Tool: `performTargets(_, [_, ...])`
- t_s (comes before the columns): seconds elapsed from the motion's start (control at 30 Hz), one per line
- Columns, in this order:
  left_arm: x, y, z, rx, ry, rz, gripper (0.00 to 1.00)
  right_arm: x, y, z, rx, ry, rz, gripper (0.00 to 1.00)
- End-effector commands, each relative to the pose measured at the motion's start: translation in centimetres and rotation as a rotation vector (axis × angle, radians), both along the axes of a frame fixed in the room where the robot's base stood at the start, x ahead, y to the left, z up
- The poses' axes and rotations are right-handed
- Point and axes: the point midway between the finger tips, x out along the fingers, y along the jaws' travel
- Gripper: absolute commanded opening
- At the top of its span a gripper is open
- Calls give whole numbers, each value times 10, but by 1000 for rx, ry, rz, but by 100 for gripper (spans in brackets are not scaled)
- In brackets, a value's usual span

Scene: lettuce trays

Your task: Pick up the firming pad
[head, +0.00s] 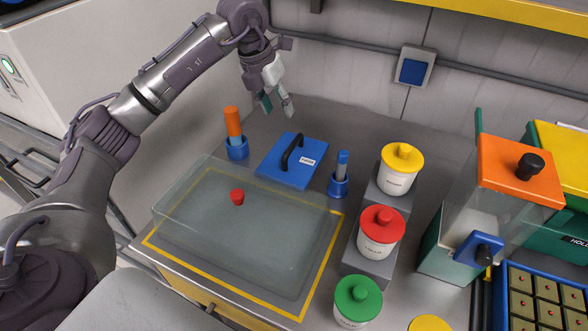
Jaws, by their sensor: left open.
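The firming pad looks to be the flat blue board (283,174) with a black arched handle (292,153) and a small white label. It lies on the counter behind the clear cover. My left gripper (277,107) hangs above the back of the counter, behind and a little left of the pad, with its fingers pointing down. My right gripper is not in view.
A clear cover with a red knob (237,197) lies inside a yellow outline in front. An orange-handled tool (233,121) and a blue-handled tool (343,162) stand in blue holders beside the pad. Yellow (398,181), red (380,243) and green (356,308) lidded tubs stand right.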

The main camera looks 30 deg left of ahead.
Motion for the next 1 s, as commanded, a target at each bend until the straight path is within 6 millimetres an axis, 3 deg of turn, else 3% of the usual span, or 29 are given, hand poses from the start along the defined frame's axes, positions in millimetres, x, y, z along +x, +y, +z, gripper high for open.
performTargets(0.4, [17,-11,-69,-1,4,0,46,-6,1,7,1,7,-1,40])
performTargets(0.67, [21,-15,-87,0,3,0,46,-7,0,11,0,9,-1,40])
performTargets(1.0, [30,-25,-129,0,2,1,46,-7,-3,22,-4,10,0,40])
